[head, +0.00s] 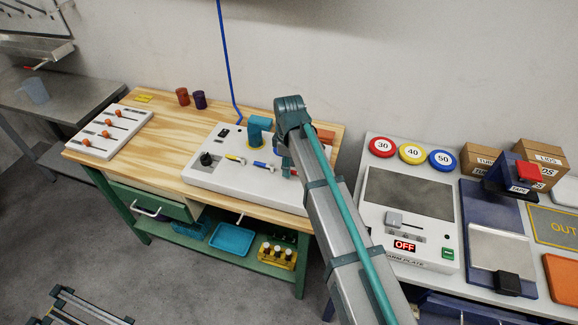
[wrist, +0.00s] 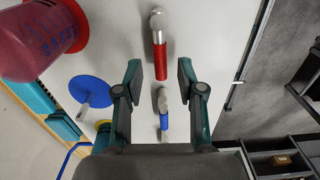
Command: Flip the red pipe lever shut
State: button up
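The red pipe lever (wrist: 159,58) shows in the wrist view as a red sleeve with a silver rounded end, lying along the picture's vertical. My gripper (wrist: 160,84) is open. The lower end of the red sleeve appears between its fingertips, with a gap on both sides; I cannot tell the height gap.
A blue lever (wrist: 164,121) lies just below the red one, between my fingers in the picture. A blue disc (wrist: 91,90) and a red container (wrist: 43,40) are to the left.

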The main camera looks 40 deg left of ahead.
notch_tip(320, 180, up, 12)
jog(key=shift+f, duration=0.2)
dwell(0.5)
